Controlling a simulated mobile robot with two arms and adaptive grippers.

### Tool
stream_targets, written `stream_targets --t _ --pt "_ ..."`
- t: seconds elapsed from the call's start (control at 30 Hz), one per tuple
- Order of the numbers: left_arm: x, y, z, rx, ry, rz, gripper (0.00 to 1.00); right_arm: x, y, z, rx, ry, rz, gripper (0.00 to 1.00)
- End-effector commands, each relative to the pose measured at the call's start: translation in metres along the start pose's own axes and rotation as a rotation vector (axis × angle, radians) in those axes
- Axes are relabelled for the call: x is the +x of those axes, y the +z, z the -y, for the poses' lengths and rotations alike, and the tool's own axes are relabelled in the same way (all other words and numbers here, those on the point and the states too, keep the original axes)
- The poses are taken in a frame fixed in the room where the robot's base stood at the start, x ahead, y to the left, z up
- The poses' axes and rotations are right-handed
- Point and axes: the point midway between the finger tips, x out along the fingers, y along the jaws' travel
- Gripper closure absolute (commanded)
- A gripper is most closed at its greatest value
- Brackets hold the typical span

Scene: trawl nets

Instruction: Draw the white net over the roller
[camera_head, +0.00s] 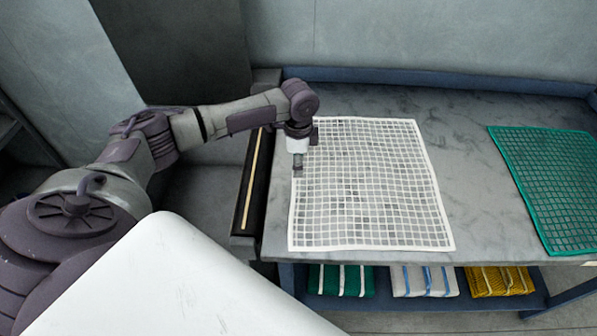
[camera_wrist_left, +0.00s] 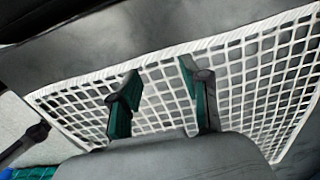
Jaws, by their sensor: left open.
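The white net (camera_head: 372,190) lies flat on the grey table, with small ripples in its mesh. It also shows in the left wrist view (camera_wrist_left: 245,80). The dark roller (camera_head: 256,185), with a pale yellow stripe along it, runs along the table's left edge. The net's left edge is close to the roller but does not lie over it. My left gripper (camera_head: 298,168) points down at the net's left edge. In the left wrist view its two fingers (camera_wrist_left: 165,98) are apart, with net mesh between and behind them. Contact with the net cannot be told. My right gripper is not in view.
A green net (camera_head: 550,185) lies at the table's right. A blue rail (camera_head: 430,78) borders the table's back. Bare table (camera_head: 470,200) separates the two nets.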

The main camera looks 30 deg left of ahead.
Motion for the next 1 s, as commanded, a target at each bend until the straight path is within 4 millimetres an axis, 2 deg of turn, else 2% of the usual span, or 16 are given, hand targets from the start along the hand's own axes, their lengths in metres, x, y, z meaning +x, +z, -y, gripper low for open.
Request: stream_targets --t 0.2,0.67,1.0 --pt "0.018 -0.001 0.0 -0.001 0.002 0.0 0.53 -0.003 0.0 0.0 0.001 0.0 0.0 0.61" --pt "0.021 0.0 -0.001 0.0 0.003 0.0 0.53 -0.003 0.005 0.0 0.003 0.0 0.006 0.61" --pt "0.022 0.0 -0.001 0.0 0.003 0.001 0.8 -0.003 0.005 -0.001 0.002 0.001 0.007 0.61"
